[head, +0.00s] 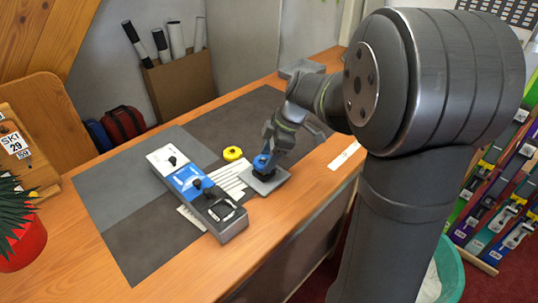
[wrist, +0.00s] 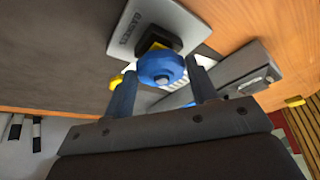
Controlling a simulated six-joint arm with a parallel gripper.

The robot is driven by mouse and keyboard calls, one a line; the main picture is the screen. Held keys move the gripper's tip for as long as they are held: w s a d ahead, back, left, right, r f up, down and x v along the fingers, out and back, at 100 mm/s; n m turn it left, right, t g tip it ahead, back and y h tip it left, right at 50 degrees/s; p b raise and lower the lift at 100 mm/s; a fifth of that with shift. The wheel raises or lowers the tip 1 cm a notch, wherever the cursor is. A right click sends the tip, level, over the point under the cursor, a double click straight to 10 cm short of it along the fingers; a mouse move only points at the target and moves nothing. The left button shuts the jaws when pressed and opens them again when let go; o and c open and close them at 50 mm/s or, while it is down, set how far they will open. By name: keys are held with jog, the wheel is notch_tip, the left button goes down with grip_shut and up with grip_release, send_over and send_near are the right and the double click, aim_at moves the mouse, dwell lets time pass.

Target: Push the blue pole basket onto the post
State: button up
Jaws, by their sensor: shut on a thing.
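The blue pole basket (head: 261,161) is a round blue piece. It also shows in the wrist view (wrist: 160,70), between the two fingers of my gripper (wrist: 161,66), which is shut on it. In the head view my gripper (head: 269,150) comes down on it from above right. Directly beyond the basket is a dark block with a yellow part, the post (wrist: 157,43), on a grey plate (head: 268,186) with lettering. The basket hides most of the post. I cannot tell how far the basket is down on it.
A yellow round piece (head: 232,154) lies left of the plate. A long tray with white, blue and grey sections (head: 233,229) stands in front of it, holding small dark parts. White paper strips (head: 228,180) lie between. The dark mat (head: 140,245) is clear at front left.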

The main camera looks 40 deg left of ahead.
jog(key=shift+f, duration=0.75)
dwell(0.5)
jog(key=o, duration=1)
jog(key=shift+o, duration=0.6)
jog(key=shift+o, duration=1.1)
jog(key=shift+r, duration=0.1)
notch_tip(320, 180, up, 11)
jog(key=shift+r, duration=0.2)
